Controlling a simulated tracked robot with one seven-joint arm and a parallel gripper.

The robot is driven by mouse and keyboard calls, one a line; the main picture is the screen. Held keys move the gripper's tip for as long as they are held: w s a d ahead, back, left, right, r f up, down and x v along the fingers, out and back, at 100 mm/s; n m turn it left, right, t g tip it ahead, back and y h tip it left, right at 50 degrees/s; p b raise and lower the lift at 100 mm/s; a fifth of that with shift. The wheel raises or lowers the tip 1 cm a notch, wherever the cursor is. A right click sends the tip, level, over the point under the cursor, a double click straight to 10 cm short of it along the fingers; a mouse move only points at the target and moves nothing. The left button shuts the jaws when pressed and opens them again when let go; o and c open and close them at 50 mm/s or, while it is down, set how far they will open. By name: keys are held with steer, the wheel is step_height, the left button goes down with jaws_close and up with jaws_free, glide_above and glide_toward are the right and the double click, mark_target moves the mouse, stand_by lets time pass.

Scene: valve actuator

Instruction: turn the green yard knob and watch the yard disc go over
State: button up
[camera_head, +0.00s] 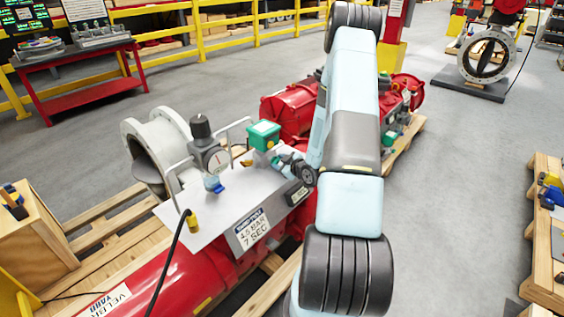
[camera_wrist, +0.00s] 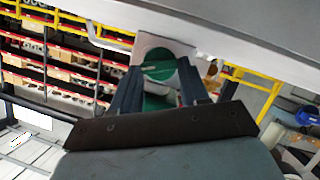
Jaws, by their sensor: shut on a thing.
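In the wrist view the green knob (camera_wrist: 160,72) sits between the two fingers of my gripper (camera_wrist: 157,88), which is shut on it. A pale plate shows around and above the green round part. In the head view my gripper (camera_head: 287,163) reaches in from the right at the far side of the metal panel (camera_head: 185,205), just below a green box (camera_head: 264,134) with a pale teal top. The knob itself is hidden there by the gripper.
A round gauge (camera_head: 216,158) under a dark cap stands on the panel, left of my gripper. A black hose (camera_head: 178,245) hangs from the panel's front. The panel carries a label (camera_head: 252,229) reading 4.5 bar, 7 sec. The red actuator (camera_head: 180,275) lies below on a wooden pallet.

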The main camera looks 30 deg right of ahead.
steer(key=n+h, duration=0.1)
steer(key=n+t, duration=0.1)
steer(key=n, duration=0.1)
steer(key=shift+s+a+f+n+h, duration=0.1)
steer(key=shift+f+n+h, duration=0.1)
steer(key=shift+n+h, duration=0.15)
steer(key=shift+t+h, duration=0.25)
steer(key=shift+t, duration=0.05)
steer(key=o, duration=1)
steer(key=shift+o, duration=0.3)
steer(key=shift+a+f, duration=0.1)
steer(key=shift+a, duration=0.05)
steer(key=shift+s+a, duration=0.1)
